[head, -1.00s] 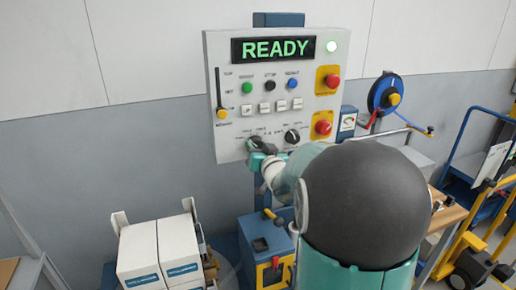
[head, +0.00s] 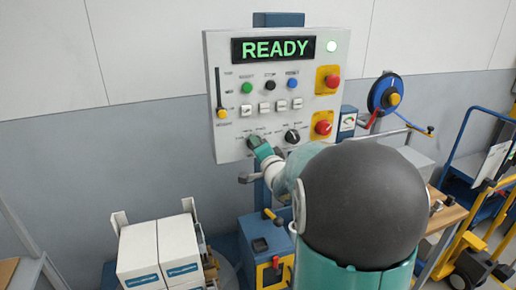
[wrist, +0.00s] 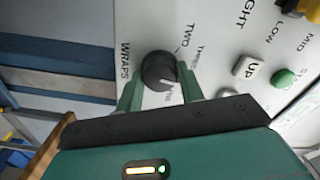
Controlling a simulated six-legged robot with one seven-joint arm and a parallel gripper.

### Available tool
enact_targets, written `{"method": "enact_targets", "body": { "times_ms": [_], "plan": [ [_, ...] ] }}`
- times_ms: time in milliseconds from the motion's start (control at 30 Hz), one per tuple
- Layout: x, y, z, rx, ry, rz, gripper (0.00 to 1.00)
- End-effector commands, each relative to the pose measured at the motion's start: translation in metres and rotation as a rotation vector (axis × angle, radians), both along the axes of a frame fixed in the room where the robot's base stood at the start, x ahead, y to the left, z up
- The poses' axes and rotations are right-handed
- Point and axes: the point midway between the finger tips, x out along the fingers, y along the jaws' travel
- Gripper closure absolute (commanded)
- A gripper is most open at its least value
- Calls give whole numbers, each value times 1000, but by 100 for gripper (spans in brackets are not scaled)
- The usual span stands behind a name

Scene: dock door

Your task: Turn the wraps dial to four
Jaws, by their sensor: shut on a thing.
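The wraps dial (wrist: 158,72) is a round black knob with a white pointer line, on the light control panel (head: 225,150). In the wrist view its printed labels WRAPS, TWO and THREE can be read; the pointer slants toward the lower right, past THREE, near a label partly hidden by my gripper. I cannot tell for sure which number it points at. My gripper (wrist: 160,88) has its two green fingers on opposite sides of the dial, shut on it. In the head view my gripper (head: 260,148) is at the panel's lower left and mostly covers the dial.
A second black dial (head: 292,136) is close to the right of my gripper. Red stop buttons (head: 323,127) and a row of white buttons (head: 281,105) are nearby. The display (head: 275,49) reads READY. White boxes (head: 158,250) stand below left.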

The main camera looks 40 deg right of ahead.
Motion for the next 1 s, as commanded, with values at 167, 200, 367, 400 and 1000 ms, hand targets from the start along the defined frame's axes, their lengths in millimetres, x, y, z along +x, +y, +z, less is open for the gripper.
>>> {"method": "enact_targets", "body": {
  "times_ms": [167,200,367,400,1000],
  "plan": [
    [0,0,0,113,-30,0,85],
    [0,0,0,133,-36,0,85],
    [0,0,0,195,-50,0,85],
    [0,0,0,205,-53,0,85],
    [0,0,0,233,-61,0,54]
  ]
}}
